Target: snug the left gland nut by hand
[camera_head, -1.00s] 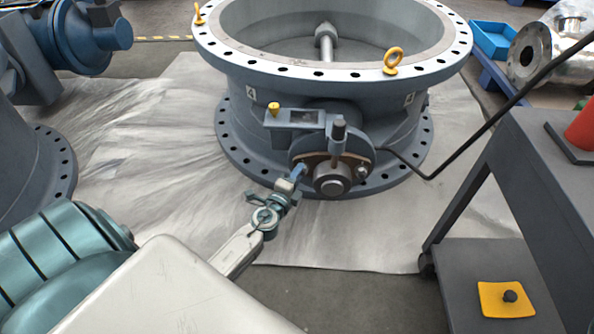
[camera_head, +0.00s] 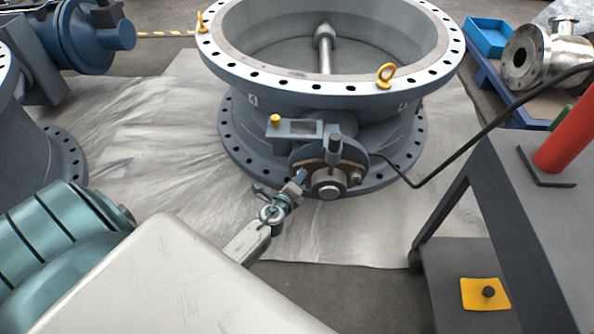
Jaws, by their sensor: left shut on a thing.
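A large grey butterfly valve body (camera_head: 315,112) stands on a pale sheet, with a gland assembly at its near side around a round shaft end (camera_head: 329,183). The left gland nut (camera_head: 302,174) is at the left of the gland plate, mostly hidden by my gripper. My left gripper (camera_head: 297,182) reaches up from the lower left and is shut at that nut. A second bolt and nut (camera_head: 355,177) show at the right of the shaft end. My right gripper is not in view.
A dark cart (camera_head: 490,200) with a red cylinder (camera_head: 566,135) and a yellow pad (camera_head: 485,294) stands at the right. The pale sheet (camera_head: 150,140) is clear at left.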

